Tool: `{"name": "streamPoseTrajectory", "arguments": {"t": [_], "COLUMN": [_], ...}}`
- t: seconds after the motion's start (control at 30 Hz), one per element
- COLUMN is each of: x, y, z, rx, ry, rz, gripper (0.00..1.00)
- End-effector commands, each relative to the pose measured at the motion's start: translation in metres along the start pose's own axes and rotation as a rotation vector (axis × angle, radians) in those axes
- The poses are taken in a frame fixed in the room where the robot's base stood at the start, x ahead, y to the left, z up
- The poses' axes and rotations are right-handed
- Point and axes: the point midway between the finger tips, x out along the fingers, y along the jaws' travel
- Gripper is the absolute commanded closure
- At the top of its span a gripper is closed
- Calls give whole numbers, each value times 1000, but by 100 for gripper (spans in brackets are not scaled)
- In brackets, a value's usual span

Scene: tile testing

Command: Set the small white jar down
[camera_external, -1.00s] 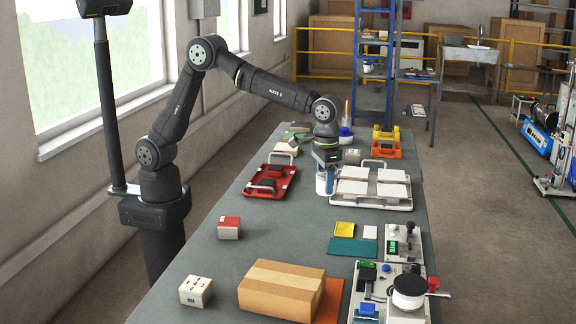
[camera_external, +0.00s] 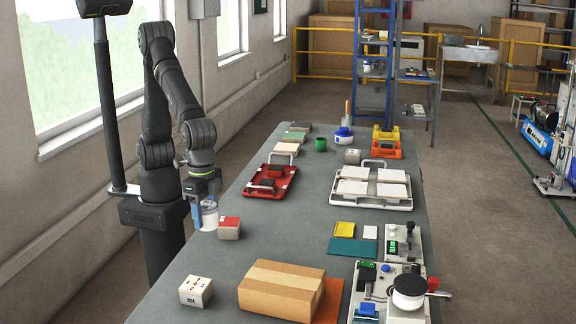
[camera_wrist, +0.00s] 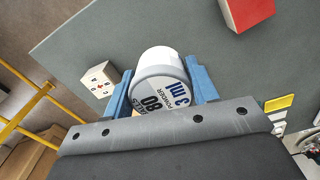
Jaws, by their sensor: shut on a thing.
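The small white jar (camera_external: 209,216) is between the blue fingers of my gripper (camera_external: 204,208), at the left edge of the grey table in the external view. In the wrist view the jar (camera_wrist: 160,80) shows its label with dark and blue print, and the blue fingers (camera_wrist: 158,90) press on both its sides. My gripper is shut on the jar. I cannot tell whether the jar's bottom touches the table.
A red-topped box (camera_external: 229,229) stands close to the right of the jar. A white box with marks (camera_external: 196,291) and a cardboard box (camera_external: 282,290) are nearer the front. A red tray (camera_external: 256,190) lies farther back. Bare table (camera_external: 200,258) lies in front of the jar.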

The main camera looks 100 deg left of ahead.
Motion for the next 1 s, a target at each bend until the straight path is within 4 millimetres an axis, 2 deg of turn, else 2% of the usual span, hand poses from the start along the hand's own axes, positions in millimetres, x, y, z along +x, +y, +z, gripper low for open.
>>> {"name": "streamPoseTrajectory", "arguments": {"t": [0.5, 0.77, 1.0], "x": [62, 75, 108], "y": [-59, -65, -65], "z": [-82, -92, -91], "rx": [-1, 2, 2], "ry": [-2, -2, -3], "rz": [-1, -1, -2], "gripper": [73, 73, 73]}}
